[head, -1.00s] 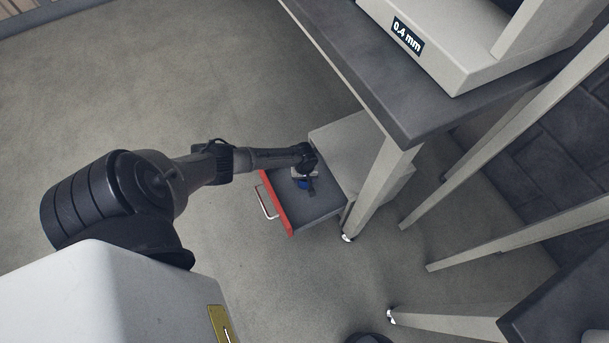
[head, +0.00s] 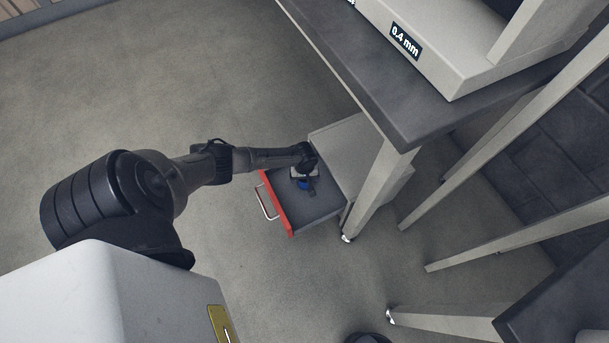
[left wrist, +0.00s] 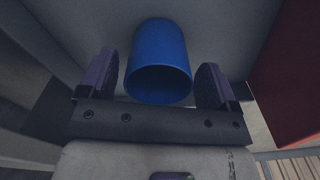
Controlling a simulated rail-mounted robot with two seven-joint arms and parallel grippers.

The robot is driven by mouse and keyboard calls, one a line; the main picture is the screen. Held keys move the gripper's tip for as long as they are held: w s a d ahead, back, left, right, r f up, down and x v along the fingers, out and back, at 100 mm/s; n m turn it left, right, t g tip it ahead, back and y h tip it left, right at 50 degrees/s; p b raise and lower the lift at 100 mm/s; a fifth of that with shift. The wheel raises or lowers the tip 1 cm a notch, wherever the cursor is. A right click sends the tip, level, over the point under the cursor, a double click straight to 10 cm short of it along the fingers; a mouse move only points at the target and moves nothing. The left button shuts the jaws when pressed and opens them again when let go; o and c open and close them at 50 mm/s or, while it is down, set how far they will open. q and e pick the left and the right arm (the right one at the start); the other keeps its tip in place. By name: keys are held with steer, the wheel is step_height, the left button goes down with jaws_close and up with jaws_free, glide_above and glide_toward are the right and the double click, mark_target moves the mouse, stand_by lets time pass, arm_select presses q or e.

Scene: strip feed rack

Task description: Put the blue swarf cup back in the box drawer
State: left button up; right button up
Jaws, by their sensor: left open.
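The blue swarf cup (left wrist: 160,55) is in the open drawer and shows large in the left wrist view, with its open mouth towards the camera. In the head view only a small part of the cup (head: 304,185) shows beneath my left gripper (head: 308,184). In the left wrist view my left gripper (left wrist: 160,88) is open, with one finger on each side of the cup and a small gap at both sides. The box drawer (head: 318,208) is pulled out and has a red front (head: 276,205). My right gripper is in neither view.
The drawer's grey cabinet (head: 345,150) stands under a dark-topped table (head: 390,105) with pale legs. A pale machine base labelled 0.4 mm (head: 450,70) is on that table. The drawer's handle (head: 266,203) sticks out to the left. Open floor lies left of the drawer.

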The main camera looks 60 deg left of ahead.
arm_select(q)
step_height(320, 180, up, 10)
steer(key=p, duration=0.7)
steer(key=s+d+r+m, duration=0.3)
steer(key=d+m, duration=0.1)
steer(key=d, duration=0.3)
steer(key=s+d+r+m+t+h, duration=0.1)
steer(key=s+d+r+m, duration=0.15)
steer(key=d, duration=0.55)
steer(key=s+d+r+m, duration=0.3)
steer(key=d+m, duration=0.1)
steer(key=d, duration=0.3)
steer(key=s+d+r+m+t, duration=0.1)
steer(key=s+r+m, duration=0.1)
steer(key=s+r, duration=0.2)
steer(key=s+d+r+m+t, duration=0.1)
steer(key=s+r+m, duration=0.2)
steer(key=r, duration=0.7)
steer(key=shift+s+r+t+y, duration=0.3)
steer(key=shift+s+y, duration=0.05)
steer(key=shift+y, duration=0.05)
steer(key=shift+r+p, duration=0.1)
steer(key=shift+p, duration=0.2)
